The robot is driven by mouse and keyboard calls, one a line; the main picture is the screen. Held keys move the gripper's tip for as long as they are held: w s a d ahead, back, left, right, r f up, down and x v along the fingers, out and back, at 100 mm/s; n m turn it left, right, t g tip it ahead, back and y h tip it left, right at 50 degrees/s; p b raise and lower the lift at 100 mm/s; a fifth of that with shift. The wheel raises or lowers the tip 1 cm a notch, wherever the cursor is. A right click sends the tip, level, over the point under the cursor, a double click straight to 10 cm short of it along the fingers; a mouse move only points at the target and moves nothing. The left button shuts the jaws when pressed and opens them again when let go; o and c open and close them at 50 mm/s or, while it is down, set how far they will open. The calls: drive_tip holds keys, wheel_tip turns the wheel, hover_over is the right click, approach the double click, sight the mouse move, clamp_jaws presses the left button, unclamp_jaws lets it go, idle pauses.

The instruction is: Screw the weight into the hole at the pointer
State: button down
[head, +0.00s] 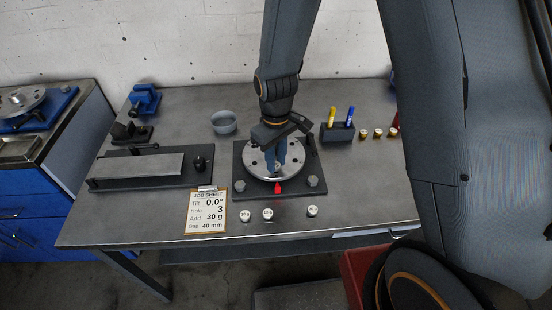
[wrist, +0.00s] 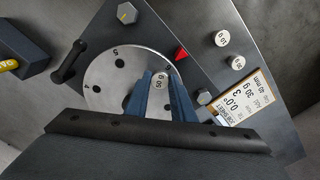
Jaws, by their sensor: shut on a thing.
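The rotor disc (head: 262,174) is a round steel plate with holes on a dark base plate (head: 241,190). It also shows in the wrist view (wrist: 108,85), with numbers beside some holes. The red pointer (head: 278,187) stands at the disc's near edge; in the wrist view (wrist: 181,54) it is up and right of the fingers. My gripper (wrist: 160,95) is shut on a small round weight (wrist: 159,82), over the disc. The weight's label is turned and hard to read. The fingers hide part of the disc, and I cannot tell whether the weight touches it.
Three loose weights (head: 268,214) stand at the table's front, beside the job sheet (head: 207,211), which reads hole 3, add 30 g. A levelling plate (head: 140,168) lies left, a grey bowl (head: 224,122) behind. A pen holder (head: 338,131) and brass pieces (head: 378,133) stand right.

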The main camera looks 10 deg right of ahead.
drive_tip(key=n, duration=0.8)
drive_tip(key=shift+n+p, duration=0.4)
drive_tip(key=shift+n, duration=1.2)
drive_tip(key=shift+n, duration=1)
drive_tip(key=n, duration=0.3)
drive_tip(key=shift+n, duration=0.3)
drive_tip(key=n, duration=1.2)
drive_tip(key=shift+n+p, duration=0.3)
drive_tip(key=shift+w+b, duration=0.1)
drive_tip(key=shift+b, duration=0.25)
